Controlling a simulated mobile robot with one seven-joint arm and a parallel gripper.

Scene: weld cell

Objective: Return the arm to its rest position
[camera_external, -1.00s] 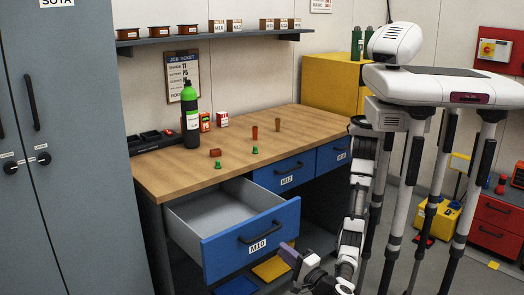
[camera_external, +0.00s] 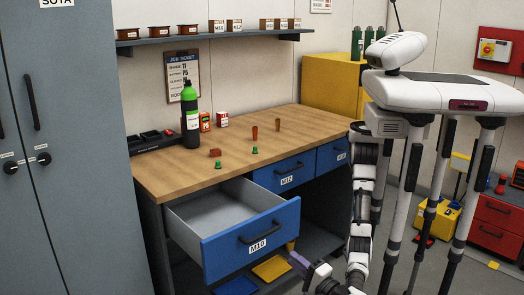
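My gripper (camera_external: 300,262) is low at the bottom of the picture, just right of the open blue drawer marked M10 (camera_external: 225,252). Its fingers look small and partly edge-on, so I cannot tell whether they are open or shut. My arm hangs down from my white body, bent at the bottom edge of the picture. The gripper appears apart from the drawer's front. The drawer is pulled out, and the visible part of its inside looks empty.
The wooden workbench (camera_external: 175,183) holds a green-topped bottle (camera_external: 190,122), small boxes and several small coloured pieces. Drawer M12 (camera_external: 285,175) is shut. A grey cabinet (camera_external: 70,150) stands at left. Floor shows at right.

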